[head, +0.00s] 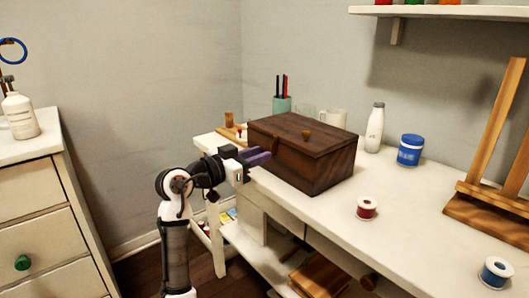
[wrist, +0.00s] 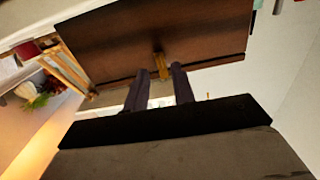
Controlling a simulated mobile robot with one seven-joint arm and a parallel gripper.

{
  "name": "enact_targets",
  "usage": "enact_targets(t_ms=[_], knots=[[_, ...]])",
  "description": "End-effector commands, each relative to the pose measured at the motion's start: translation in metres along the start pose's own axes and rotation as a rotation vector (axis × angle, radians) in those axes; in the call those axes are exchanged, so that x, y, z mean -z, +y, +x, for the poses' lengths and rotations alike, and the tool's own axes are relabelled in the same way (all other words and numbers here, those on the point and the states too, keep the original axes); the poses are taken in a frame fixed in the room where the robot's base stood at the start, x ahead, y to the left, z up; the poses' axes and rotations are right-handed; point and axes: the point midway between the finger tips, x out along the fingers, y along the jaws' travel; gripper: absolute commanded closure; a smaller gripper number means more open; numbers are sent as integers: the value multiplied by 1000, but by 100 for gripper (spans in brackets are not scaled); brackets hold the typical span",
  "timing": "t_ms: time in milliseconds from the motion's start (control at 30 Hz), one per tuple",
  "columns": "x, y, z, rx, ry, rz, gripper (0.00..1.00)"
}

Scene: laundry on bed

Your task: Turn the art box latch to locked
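The art box (head: 322,172) is a dark brown wooden box with a closed lid on the white desk. It also fills the top of the wrist view (wrist: 110,45), which looks tilted. A small golden-brown latch (wrist: 160,62) stands out from its face there. My gripper (head: 258,157) has purple fingers and is at the box's left side. In the wrist view my gripper (wrist: 160,72) is open, with a fingertip on either side of the latch and narrow gaps showing. I cannot tell whether either finger touches it. The latch is not clearly visible in the head view.
The white desk (head: 415,215) also holds a pencil cup (head: 282,105), a white bottle (head: 375,128), a blue jar (head: 410,150), a red spool (head: 367,208), a blue spool (head: 496,272) and an easel (head: 490,205). A dresser (head: 40,200) stands left.

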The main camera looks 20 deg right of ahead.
Motion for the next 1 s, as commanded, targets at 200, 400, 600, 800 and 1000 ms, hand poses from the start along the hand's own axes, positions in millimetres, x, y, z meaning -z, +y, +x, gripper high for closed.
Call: enact_targets(t_ms=[200, 400, 600, 800, 1000], knots=[[1, -1, -53, 3, 0, 0, 75], [0, 0, -90, 2, -1, 1, 75], [0, 0, -107, 0, -1, 0, 75], [0, 0, -109, -1, -1, 0, 75], [2, -4, -113, 23, 9, 2, 75]])
